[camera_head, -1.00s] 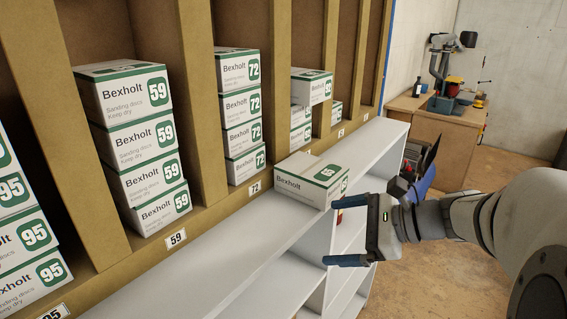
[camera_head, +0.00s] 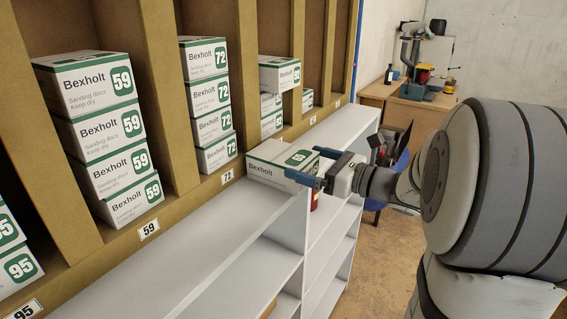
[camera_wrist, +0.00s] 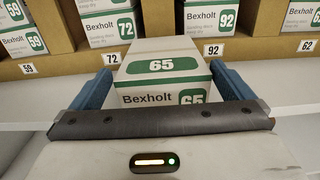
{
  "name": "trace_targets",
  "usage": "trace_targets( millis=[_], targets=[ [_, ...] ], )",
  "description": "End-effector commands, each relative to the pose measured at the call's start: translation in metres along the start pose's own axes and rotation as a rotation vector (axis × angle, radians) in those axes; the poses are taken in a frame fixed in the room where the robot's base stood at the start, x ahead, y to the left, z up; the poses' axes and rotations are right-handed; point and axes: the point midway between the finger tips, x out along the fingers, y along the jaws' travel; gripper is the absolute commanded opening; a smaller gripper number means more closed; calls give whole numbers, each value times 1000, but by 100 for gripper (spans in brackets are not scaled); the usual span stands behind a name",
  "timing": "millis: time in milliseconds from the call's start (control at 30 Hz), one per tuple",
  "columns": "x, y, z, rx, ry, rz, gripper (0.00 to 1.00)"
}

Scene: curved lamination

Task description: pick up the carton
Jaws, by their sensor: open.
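The carton (camera_head: 279,165) is a white Bexholt box with green edges, lying alone on the white shelf top in front of the cubbies. In the wrist view the carton (camera_wrist: 159,72) shows the number 65 on its top and front. My gripper (camera_head: 318,167) is at the carton's right end in the head view. In the wrist view my gripper (camera_wrist: 163,88) is open, with one blue finger on each side of the carton's near part. I cannot tell whether the fingers touch it.
Stacks of similar cartons fill the cubbies behind, marked 59 (camera_head: 105,140), 72 (camera_head: 210,105) and 95 (camera_head: 15,250). Wooden dividers (camera_head: 166,95) stand between them. The shelf top (camera_head: 200,255) left of the carton is clear. A workbench (camera_head: 415,105) stands at the back right.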

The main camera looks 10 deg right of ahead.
Motion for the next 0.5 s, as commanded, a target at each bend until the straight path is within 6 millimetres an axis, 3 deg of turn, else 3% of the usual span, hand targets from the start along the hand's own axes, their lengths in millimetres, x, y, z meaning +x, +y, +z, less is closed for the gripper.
trace_targets(
  millis=[300, 500],
  targets=[
    [41, -2, 1, 1, 1, 3, 100],
    [52, -2, -1, -1, 0, 0, 100]
  ],
)
